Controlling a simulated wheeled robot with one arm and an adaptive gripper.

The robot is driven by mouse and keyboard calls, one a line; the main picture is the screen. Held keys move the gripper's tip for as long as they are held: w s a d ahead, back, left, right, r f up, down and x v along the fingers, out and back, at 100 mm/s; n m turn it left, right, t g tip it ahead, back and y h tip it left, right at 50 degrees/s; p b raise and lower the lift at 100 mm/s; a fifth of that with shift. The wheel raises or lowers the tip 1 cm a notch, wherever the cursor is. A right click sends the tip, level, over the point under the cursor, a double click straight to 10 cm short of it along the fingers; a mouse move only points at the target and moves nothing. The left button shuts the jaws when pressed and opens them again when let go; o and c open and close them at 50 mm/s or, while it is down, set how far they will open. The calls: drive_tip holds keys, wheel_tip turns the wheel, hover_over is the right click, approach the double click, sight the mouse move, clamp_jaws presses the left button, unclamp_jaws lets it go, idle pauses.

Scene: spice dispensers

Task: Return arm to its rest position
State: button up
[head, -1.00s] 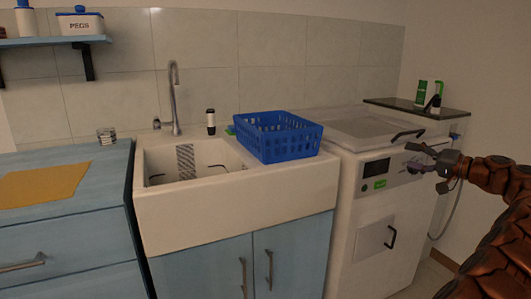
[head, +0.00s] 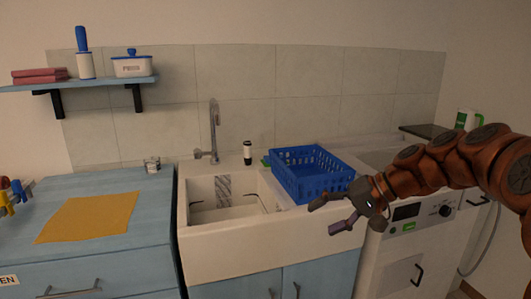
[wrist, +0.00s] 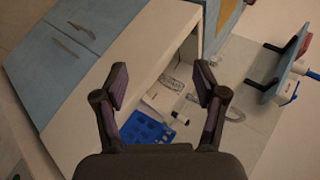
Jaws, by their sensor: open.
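My gripper (head: 335,214) is at the end of my orange arm, in front of the blue basket and the washing machine in the head view. Its fingers are apart and nothing is between them. In the wrist view my gripper (wrist: 163,88) also shows open, with the sink (wrist: 165,60) and the blue basket (wrist: 148,131) beyond the fingers. The arm reaches in from the right edge of the head view, bent and raised.
The blue basket (head: 308,173) stands right of the sink (head: 225,250). The washing machine (head: 395,268) is under my arm. A tap (head: 214,130) rises behind the sink. An orange cloth (head: 90,216) lies on the left counter. A shelf (head: 85,86) hangs at upper left.

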drive_tip(key=s+a+n+g+h+p, duration=0.1)
drive_tip(key=s+a+g+h+p, duration=0.2)
drive_tip(key=s, duration=0.6)
drive_tip(key=s+h+p, duration=0.2)
drive_tip(key=s+p, duration=0.2)
drive_tip(key=s, duration=0.6)
drive_tip(key=s+d+f+h+p, duration=0.1)
drive_tip(key=s+d+h+p, duration=0.1)
drive_tip(key=s, duration=0.5)
drive_tip(key=s+d+f+g+h+p, duration=0.1)
drive_tip(key=s+d+h+p, duration=0.2)
drive_tip(key=s, duration=0.4)
drive_tip(key=d+p, duration=0.1)
drive_tip(key=d, duration=0.1)
drive_tip(key=shift+s+d+g, duration=0.3)
drive_tip(key=shift+s, duration=0.1)
